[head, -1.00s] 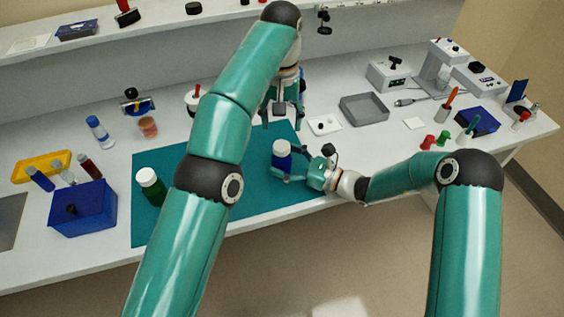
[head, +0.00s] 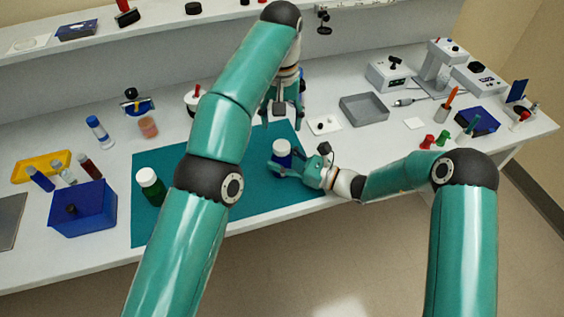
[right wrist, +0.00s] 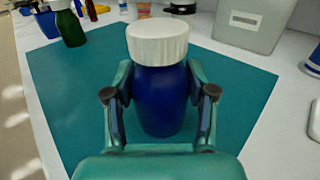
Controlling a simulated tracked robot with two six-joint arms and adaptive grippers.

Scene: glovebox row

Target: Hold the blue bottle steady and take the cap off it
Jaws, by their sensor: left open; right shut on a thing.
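The blue bottle (right wrist: 160,100) stands upright on the teal mat (head: 262,198), with its white cap (right wrist: 158,40) seated on top. In the head view the white cap (head: 282,147) shows above my right gripper (head: 284,168), which hides most of the bottle. In the right wrist view my right gripper (right wrist: 160,98) has one finger on each side of the bottle's body, below the cap, and is shut on it. My left gripper (head: 282,122) is open and empty, pointing down above the back of the mat, behind the bottle. My left arm partly hides it.
A green bottle with a white cap (head: 151,187) stands at the mat's left, beside my left arm. A blue bin (head: 84,210) is further left. A grey tray (head: 364,109) and a small white dish (head: 323,124) lie right of my left gripper. The mat's front right is clear.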

